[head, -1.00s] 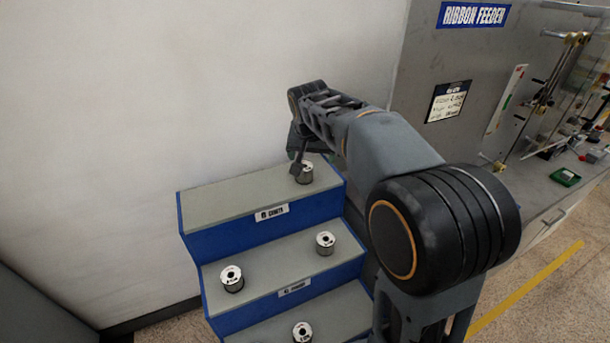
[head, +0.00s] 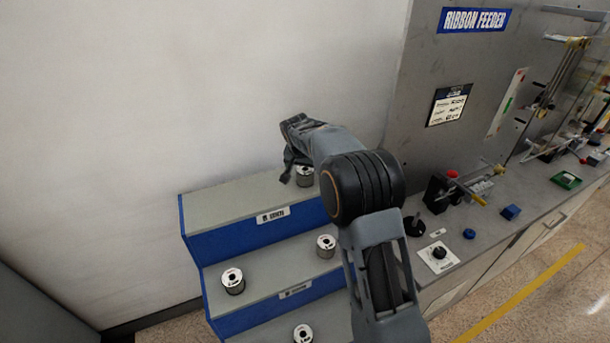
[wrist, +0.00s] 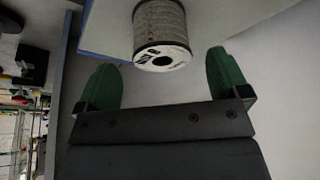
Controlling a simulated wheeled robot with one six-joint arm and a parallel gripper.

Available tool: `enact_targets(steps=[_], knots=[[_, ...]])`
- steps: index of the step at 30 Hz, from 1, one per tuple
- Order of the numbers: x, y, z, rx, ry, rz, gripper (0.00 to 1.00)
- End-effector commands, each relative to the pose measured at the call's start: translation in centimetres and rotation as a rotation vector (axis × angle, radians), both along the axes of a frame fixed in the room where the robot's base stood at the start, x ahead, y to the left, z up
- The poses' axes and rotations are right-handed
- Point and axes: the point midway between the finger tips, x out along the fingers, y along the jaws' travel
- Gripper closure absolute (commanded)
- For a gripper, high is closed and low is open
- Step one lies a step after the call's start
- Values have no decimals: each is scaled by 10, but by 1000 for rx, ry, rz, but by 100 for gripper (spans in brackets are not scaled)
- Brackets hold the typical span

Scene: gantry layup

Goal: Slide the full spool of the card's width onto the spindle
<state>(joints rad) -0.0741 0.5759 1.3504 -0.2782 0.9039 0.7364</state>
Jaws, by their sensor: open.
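My gripper (wrist: 160,82) is open at the top step, its green fingers to either side of the near end of a silver-grey spool (wrist: 162,32). The fingers look apart from it, and the spool extends beyond their tips. In the head view this spool (head: 304,177) stands on the top step, partly behind my gripper (head: 294,172). Other spools stand lower: one on the left of the middle step (head: 233,281), one on its right (head: 326,245), one on the bottom step (head: 303,333). The card (head: 449,103) hangs on the feeder panel; its writing is too small to read. I cannot tell which rod is the spindle.
The blue-edged stepped stand (head: 222,208) has a label on each visible riser. The wall is close behind it. The ribbon feeder panel (head: 415,125) and its bench are on the right, with a red-topped black block (head: 437,192), knobs and a green tray (head: 566,180).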

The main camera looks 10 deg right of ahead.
Motion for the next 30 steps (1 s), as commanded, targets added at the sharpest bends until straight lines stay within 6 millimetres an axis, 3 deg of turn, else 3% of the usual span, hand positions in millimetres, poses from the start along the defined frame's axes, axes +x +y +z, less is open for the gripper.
enact_targets(steps=[13,23,30], knots=[[17,-8,-42,0,3,-2,6],[19,-9,-50,1,1,0,6],[19,-9,-49,1,1,0,27]])
